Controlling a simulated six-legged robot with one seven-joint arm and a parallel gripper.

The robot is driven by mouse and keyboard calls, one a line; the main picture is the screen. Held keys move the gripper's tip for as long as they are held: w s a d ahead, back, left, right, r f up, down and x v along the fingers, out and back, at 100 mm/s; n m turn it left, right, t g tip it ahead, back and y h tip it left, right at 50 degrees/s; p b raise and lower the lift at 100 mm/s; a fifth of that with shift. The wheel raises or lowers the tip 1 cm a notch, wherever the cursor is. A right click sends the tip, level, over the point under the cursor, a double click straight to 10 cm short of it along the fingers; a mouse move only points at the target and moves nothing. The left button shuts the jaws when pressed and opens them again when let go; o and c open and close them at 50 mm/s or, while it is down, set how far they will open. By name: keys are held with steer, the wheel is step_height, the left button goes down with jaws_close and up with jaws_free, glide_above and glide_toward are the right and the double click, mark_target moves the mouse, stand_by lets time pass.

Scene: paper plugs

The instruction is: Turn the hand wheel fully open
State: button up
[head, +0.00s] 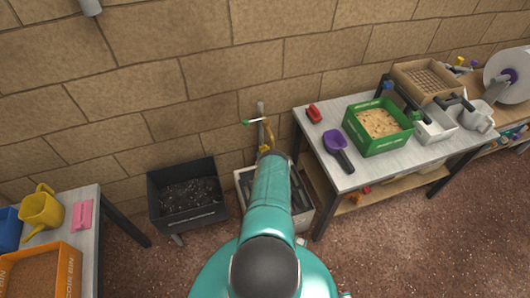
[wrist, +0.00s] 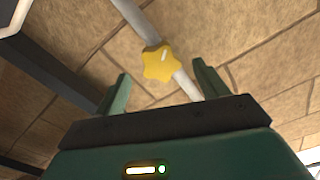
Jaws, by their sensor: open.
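The hand wheel (wrist: 157,64) is a yellow star-shaped knob with a pale mark on its face. In the wrist view it sits on a grey pipe (wrist: 184,86) that runs diagonally along the brick wall. My gripper (wrist: 162,88) is open, its two green fingers apart and nothing between them. In the picture the wheel lies between and just beyond the fingertips; I see no contact, and the remaining distance is hard to tell. In the head view my teal arm hides the gripper, and the wheel cannot be clearly made out by the wall pipe (head: 261,107).
A black bin (head: 188,222) of dark material stands left of my arm. A pale crate (head: 303,211) is partly hidden behind it. Another table (head: 88,250) is at left.

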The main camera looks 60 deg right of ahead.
mark_target(263, 147)
steer(key=shift+s+a, duration=0.25)
steer(key=m, duration=2.4)
steer(key=shift+w, duration=0.1)
steer(key=shift+x, duration=2)
